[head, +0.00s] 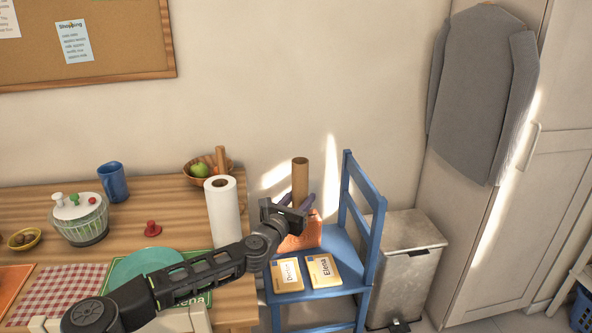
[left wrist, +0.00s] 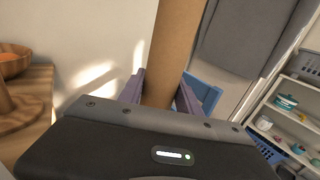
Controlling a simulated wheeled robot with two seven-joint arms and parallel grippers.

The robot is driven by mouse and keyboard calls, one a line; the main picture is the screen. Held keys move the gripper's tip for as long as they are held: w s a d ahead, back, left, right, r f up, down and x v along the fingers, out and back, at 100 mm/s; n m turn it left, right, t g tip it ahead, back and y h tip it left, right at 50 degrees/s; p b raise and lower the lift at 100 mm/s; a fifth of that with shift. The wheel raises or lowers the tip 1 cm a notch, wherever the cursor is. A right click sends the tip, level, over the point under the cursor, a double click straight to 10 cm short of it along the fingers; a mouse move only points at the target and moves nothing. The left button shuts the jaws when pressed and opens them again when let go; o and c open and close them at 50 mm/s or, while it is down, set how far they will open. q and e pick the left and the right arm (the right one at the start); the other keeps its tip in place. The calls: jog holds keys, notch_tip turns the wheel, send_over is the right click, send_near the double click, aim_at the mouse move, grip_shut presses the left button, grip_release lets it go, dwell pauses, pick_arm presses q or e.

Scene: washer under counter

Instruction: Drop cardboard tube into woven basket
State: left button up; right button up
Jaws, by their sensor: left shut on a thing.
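The brown cardboard tube (head: 300,176) stands upright, held in my left gripper (head: 296,202), which is shut on it. An orange container (head: 302,236), which looks like the woven basket, sits on the blue chair seat. My gripper and the tube appear above it in the head view, and they hide part of its rim. I cannot tell whether the tube's lower end is inside it. In the left wrist view the tube (left wrist: 172,50) rises between the two purple fingers (left wrist: 160,92); its lower end is hidden. My right gripper is not in view.
The blue chair (head: 352,225) has a tall back right of the basket and two cards (head: 305,272) on its seat. A metal bin (head: 405,262) stands to its right. A paper towel roll (head: 223,212) stands on the wooden table's right end, near my left arm.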

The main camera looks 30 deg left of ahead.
pick_arm(q)
jog(key=s+d+p, duration=0.5)
jog(key=s+d, duration=0.7)
jog(key=d, duration=0.5)
jog(key=shift+d+f, duration=0.15)
jog(key=shift+f, duration=0.15)
jog(key=shift+s, duration=0.1)
